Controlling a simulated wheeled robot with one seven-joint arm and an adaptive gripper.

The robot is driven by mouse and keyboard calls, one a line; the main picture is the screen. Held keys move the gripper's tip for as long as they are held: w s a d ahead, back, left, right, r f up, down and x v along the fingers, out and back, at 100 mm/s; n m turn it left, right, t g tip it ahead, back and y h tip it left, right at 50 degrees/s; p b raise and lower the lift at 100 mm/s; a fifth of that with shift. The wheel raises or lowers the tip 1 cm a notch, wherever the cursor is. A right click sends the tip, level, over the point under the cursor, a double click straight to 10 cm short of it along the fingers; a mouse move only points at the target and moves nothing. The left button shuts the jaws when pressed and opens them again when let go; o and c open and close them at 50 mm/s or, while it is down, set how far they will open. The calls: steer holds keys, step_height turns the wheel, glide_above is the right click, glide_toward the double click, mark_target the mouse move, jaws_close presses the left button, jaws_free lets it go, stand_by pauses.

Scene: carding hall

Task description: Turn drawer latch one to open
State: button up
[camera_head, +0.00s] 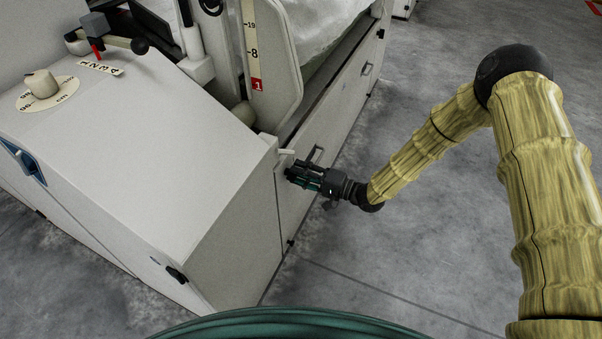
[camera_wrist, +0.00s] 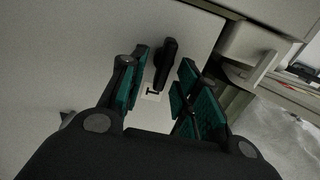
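Drawer latch one is a black elongated knob (camera_wrist: 166,62) on a pale panel in the wrist view. A small pale label (camera_wrist: 152,92) with a dark mark like a 1 sits just below it. My gripper (camera_wrist: 162,72) is open, with its teal-padded fingers on either side of the latch. I cannot tell whether either finger touches it. In the head view my gripper (camera_head: 293,173) is at the side panel (camera_head: 306,186) of the pale machine, and it hides the latch there.
A bar handle (camera_head: 316,155) and a white lever (camera_head: 286,152) are close by my gripper. Another black latch (camera_head: 177,275) is on the machine's lower near face. A scale strip (camera_head: 251,45) stands above. The grey floor (camera_head: 430,220) to the right is clear.

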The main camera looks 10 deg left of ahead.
steer(key=v, duration=1.2)
